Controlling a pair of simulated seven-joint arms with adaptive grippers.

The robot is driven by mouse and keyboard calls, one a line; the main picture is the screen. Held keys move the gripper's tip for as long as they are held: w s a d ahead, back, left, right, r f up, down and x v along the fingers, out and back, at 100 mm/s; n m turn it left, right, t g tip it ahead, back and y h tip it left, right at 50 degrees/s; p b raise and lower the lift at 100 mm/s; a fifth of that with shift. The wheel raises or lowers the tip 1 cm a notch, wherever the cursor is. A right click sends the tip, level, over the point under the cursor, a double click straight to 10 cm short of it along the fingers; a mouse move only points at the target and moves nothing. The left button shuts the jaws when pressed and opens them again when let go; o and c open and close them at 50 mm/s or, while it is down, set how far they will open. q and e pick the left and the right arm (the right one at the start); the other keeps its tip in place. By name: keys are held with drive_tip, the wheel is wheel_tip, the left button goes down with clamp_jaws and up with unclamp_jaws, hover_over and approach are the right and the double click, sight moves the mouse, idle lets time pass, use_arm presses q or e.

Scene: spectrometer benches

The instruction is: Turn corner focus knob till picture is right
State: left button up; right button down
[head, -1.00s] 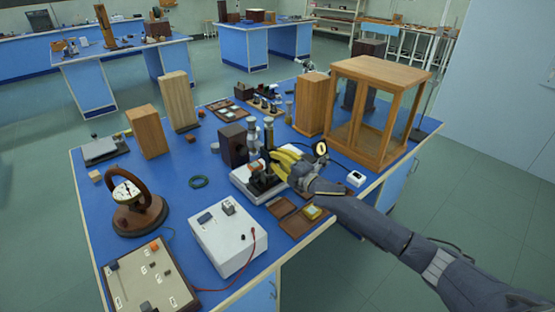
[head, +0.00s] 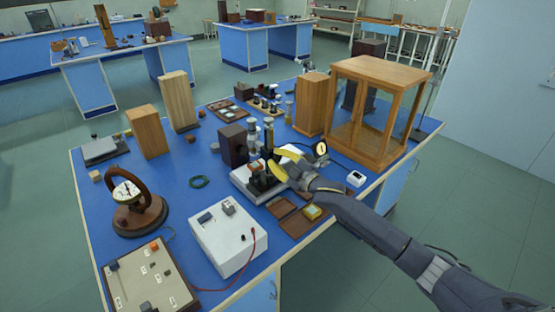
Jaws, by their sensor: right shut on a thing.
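A small microscope-like instrument (head: 253,140) with a dark upright body and a pale base (head: 245,185) stands near the middle of the blue bench. My right gripper (head: 273,162), with yellow fingers, reaches in from the right and is at the instrument's right side, shut on the focus knob. The knob is small and hidden by the fingers. No readable picture from the instrument shows in this view. My left gripper is not in view.
A wood-framed glass case (head: 382,68) and a wooden block (head: 311,103) stand behind my right arm. A dark box (head: 233,145) is left of the instrument. A white box (head: 228,236) and brown trays (head: 298,218) lie in front. The bench (head: 180,212) has bare room at left.

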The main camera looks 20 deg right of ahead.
drive_tip(key=shift+r, duration=0.2)
idle(0.4)
drive_tip(key=c, duration=1.1)
unclamp_jaws()
drive_tip(key=shift+o, duration=0.2)
drive_tip(key=shift+f, duration=0.1)
drive_tip(key=v, duration=1.2)
